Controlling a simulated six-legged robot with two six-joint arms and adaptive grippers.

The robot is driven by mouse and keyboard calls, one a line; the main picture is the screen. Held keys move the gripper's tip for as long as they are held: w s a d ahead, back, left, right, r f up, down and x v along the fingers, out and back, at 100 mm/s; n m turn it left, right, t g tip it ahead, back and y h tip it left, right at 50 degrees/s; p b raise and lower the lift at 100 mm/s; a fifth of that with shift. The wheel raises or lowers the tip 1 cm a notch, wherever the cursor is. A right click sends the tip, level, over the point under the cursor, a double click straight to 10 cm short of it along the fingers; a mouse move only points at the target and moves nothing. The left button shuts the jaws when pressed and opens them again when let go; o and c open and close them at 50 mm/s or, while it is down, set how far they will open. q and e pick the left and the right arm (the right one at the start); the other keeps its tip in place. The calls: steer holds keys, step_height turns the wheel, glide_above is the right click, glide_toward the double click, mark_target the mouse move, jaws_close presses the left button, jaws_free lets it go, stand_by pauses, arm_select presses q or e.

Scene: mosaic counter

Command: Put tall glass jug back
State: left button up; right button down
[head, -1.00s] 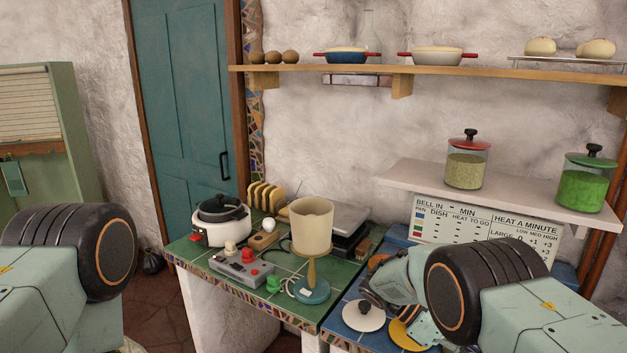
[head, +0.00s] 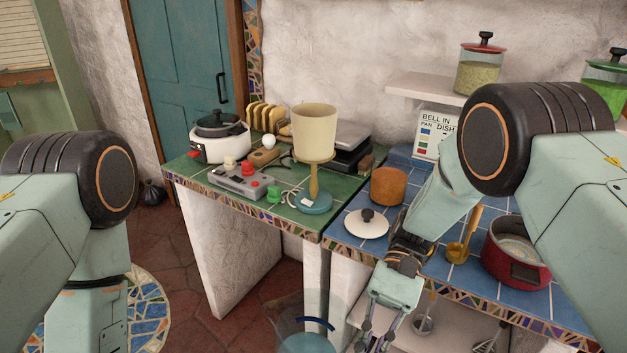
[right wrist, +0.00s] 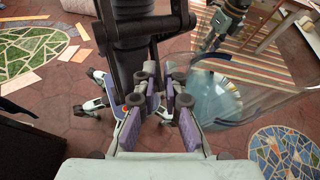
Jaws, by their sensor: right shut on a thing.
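The tall glass jug (head: 308,338) is clear with a blue band and shows at the bottom edge of the head view, in front of the counter; its lower part is cut off. In the right wrist view the clear jug (right wrist: 235,95) extends to the right of the fingers. My right gripper (head: 372,338) is shut on the jug, beside its body; in the wrist view its purple-padded fingers (right wrist: 160,112) show, but the exact gripped part is unclear. My left arm shows at the left, with its gripper out of the frame.
The green-tiled counter holds a cream-shaded lamp (head: 314,130), a white cooker (head: 220,143) and a grey control box (head: 240,180). The blue-tiled counter holds a white lid (head: 367,226), an orange canister (head: 388,186) and a red pot (head: 516,255). Jars stand on the shelf (head: 420,86).

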mark_target(343, 333)
steer(key=w+a+m+t+y+b, duration=0.1)
steer(key=m+t+y, duration=0.1)
steer(key=m+t, duration=0.1)
steer(key=a+m+t+y+b, duration=0.2)
steer(key=m+t, duration=0.1)
steer(key=w+a+m+t+y+b, duration=0.1)
steer(key=a+m+t+y, duration=0.1)
steer(key=m, duration=0.1)
steer(key=shift+w+a+f+t+y, duration=0.25)
steer(key=shift+w+t+y, duration=0.1)
steer(key=shift+t+y, duration=0.05)
steer(key=shift+w+f+m+t+b, duration=0.15)
steer(key=shift+w+m+t+b, duration=0.15)
steer(key=shift+m+t+b, duration=0.5)
steer(key=w+d+f+m+t+h+b, duration=0.2)
steer(key=w+d+f+m+t+b, duration=0.1)
steer(key=m+t, duration=0.5)
steer(key=shift+d+f+m+t+b, duration=0.4)
steer(key=shift+d+f+t, duration=0.35)
steer(key=shift+f+t, duration=0.05)
